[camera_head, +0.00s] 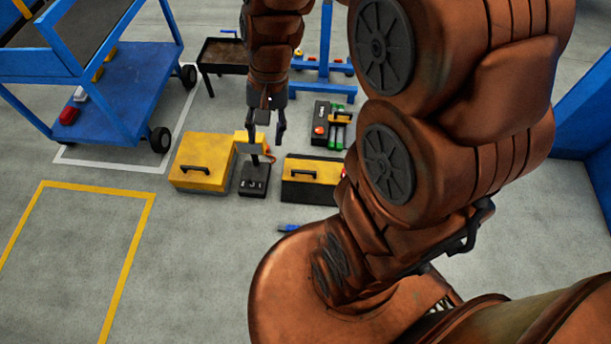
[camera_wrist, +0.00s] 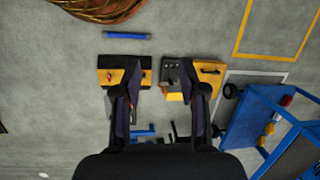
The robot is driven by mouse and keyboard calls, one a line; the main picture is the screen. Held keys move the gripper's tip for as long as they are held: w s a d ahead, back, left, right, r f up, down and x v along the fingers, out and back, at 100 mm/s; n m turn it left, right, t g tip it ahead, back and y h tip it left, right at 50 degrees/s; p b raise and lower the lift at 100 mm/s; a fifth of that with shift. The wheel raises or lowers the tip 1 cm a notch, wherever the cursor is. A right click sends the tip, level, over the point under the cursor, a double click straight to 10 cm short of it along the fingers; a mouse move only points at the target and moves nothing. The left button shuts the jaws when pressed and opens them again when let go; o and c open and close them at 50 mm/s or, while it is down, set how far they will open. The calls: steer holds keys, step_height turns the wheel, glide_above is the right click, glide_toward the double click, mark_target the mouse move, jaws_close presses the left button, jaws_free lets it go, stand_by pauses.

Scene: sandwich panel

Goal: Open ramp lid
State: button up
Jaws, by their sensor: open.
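My gripper (camera_head: 266,130) hangs in the upper middle of the head view, pointing down with its fingers apart and empty. In the wrist view my gripper (camera_wrist: 162,95) shows two dark, well-separated fingers. Below it on the floor are a yellow box (camera_head: 188,175) with a black handle, a dark unit (camera_head: 254,181) with a yellow upper part (camera_head: 246,149), and a black-and-yellow case (camera_head: 299,190). In the wrist view, the case (camera_wrist: 110,76) is left and the yellow box (camera_wrist: 208,79) right. I cannot tell which part is the ramp lid. No contact is apparent.
A blue cart (camera_head: 125,100) stands on the left. A dark raised tray (camera_head: 222,51) and a blue stand (camera_head: 322,68) are behind. A black case with green cylinders (camera_head: 339,118) lies farther back. A blue bar (camera_wrist: 127,36) lies on the floor. The yellow-outlined floor area (camera_head: 75,250) is clear.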

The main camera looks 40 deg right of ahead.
steer(key=w+d+f+m+t+y+b, duration=0.1)
steer(key=w+d+f+m+b, duration=0.3)
steer(key=f, duration=0.4)
steer(key=w+d+f+m+b, duration=0.1)
steer(key=w+f+m+b, duration=0.1)
steer(key=w+f+b, duration=0.4)
steer(key=m+t+b, duration=0.3)
steer(key=m+b, duration=1.1)
steer(key=b, duration=0.3)
glide_toward(304, 171)
steer(key=shift+a+f, duration=0.2)
steer(key=shift+f, duration=0.25)
steer(key=b+x, duration=0.3)
steer(key=x, duration=0.4)
steer(key=shift+w+f, duration=0.15)
steer(key=shift+f, duration=0.15)
steer(key=shift+r, duration=0.1)
steer(key=shift+c, duration=0.4)
jaws_close()
